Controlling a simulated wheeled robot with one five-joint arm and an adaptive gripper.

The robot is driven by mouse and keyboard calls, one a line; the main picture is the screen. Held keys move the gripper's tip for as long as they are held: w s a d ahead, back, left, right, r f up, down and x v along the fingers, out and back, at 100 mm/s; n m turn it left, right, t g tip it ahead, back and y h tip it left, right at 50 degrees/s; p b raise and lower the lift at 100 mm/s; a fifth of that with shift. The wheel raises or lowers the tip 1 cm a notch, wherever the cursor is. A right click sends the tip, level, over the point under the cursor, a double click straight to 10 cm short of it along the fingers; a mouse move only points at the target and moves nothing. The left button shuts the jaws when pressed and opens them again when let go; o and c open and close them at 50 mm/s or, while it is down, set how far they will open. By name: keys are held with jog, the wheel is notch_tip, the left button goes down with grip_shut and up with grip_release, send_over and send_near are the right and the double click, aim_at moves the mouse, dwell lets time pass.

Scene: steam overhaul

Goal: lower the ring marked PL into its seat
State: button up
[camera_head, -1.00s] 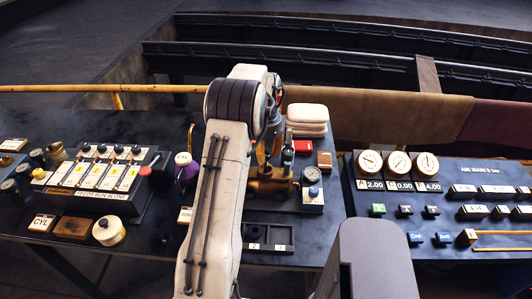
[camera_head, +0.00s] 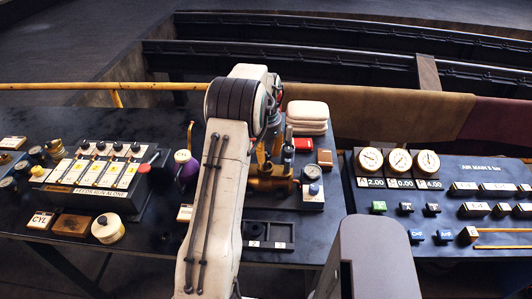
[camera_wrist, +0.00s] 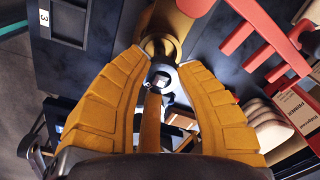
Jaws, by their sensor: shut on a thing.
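My gripper (camera_wrist: 160,68) shows in the wrist view with two ribbed orange fingers closing at the tips on a small grey ring-like piece (camera_wrist: 162,76). I take it for the PL ring, but no mark on it can be read. Just beyond the fingertips is a round brass fitting (camera_wrist: 160,42), close to the piece; I cannot tell whether they touch. In the head view my arm covers most of the gripper and the piece. A brass valve body (camera_head: 272,180) stands on the bench right beside my arm. The seat cannot be made out.
A red rack (camera_wrist: 262,38) is close to the right finger in the wrist view. A slotted black tray (camera_head: 268,235) lies in front. A purple pot (camera_head: 187,168) stands left.

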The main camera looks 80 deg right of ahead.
aim_at(266, 169)
jog(key=shift+f+b, duration=1.4)
jog(key=shift+f, duration=0.7)
dwell(0.7)
jog(key=o, duration=1.3)
jog(key=shift+r, duration=0.1)
